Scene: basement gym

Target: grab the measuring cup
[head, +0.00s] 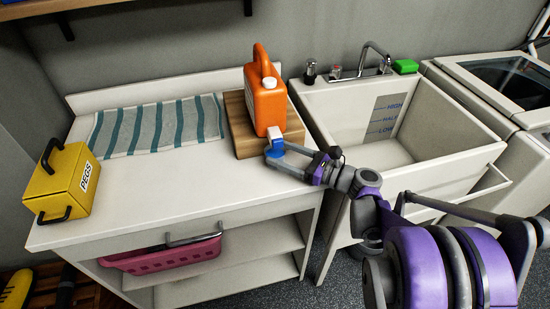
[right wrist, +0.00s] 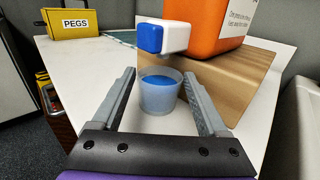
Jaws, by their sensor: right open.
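The measuring cup (right wrist: 160,92) is a small translucent cup with blue liquid in it, standing upright in the right wrist view. It stands by the front edge of a wooden board (right wrist: 225,92), below a white and blue spout (right wrist: 168,37) on the orange jug (right wrist: 212,22). My right gripper (right wrist: 162,98) is open, with one finger on each side of the cup and a gap to each. My left gripper is not in view.
The white counter (head: 170,185) also holds a striped towel (head: 160,125) and a yellow PEGS box (head: 62,182). A deep sink (head: 440,150) with a tap (head: 375,55) stands to the right. A pink basket (head: 165,257) sits on the shelf below. The counter's middle is clear.

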